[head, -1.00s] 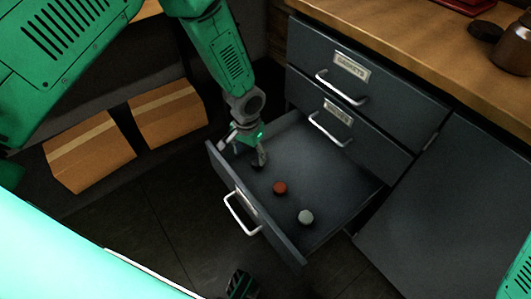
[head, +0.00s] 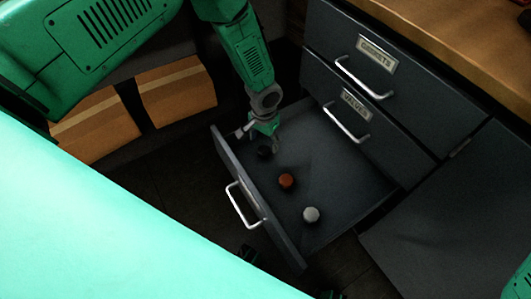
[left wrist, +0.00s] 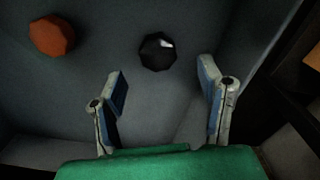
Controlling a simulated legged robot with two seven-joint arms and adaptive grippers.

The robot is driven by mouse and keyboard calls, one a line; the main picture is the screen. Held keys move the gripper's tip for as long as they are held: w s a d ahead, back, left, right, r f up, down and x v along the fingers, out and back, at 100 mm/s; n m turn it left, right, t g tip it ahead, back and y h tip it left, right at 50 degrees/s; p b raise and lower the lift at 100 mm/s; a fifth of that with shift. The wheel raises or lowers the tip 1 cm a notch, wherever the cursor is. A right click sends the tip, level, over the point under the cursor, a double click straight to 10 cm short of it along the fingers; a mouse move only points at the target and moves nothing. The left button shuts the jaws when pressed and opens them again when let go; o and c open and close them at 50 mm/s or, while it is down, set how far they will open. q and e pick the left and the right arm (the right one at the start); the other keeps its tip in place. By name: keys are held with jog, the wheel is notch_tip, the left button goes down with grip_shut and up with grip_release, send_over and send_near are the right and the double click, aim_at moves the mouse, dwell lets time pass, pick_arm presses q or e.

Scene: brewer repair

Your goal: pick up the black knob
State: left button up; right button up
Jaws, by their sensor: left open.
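The black knob (head: 264,152) lies on the floor of the open drawer, near its left front corner. In the left wrist view the black knob (left wrist: 158,51) is a dark faceted disc with a light patch on it. My left gripper (head: 266,140) reaches down into the drawer at the knob. In the left wrist view my left gripper (left wrist: 162,80) is open and empty. The knob shows just beyond the fingertips, roughly centred in the gap and not between the fingers. My right gripper is not in view.
An orange-brown knob (head: 286,181) and a pale grey knob (head: 311,214) lie in the same drawer (head: 345,190). Its front panel stands close to the left gripper. Shut drawers (head: 385,75) and a wooden counter (head: 470,40) rise behind. Cardboard boxes (head: 178,93) sit at left.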

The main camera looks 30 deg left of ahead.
aim_at(263, 149)
pick_arm(q)
jog(key=f, duration=0.1)
jog(key=f+b, duration=0.1)
jog(key=f, duration=0.2)
jog(key=shift+s+a+f+b, duration=0.15)
jog(key=shift+s+a+b, duration=0.05)
jog(key=shift+a+b, duration=0.1)
jog(key=shift+d+f, duration=0.15)
jog(key=shift+f, duration=0.2)
jog(key=shift+d, duration=0.2)
jog(key=shift+d+r, duration=0.1)
jog(key=shift+d, duration=0.1)
jog(key=shift+c, duration=0.4)
jog(key=c, duration=0.6)
jog(key=shift+a, duration=0.1)
jog(key=c, duration=0.5)
jog(key=shift+a, duration=0.2)
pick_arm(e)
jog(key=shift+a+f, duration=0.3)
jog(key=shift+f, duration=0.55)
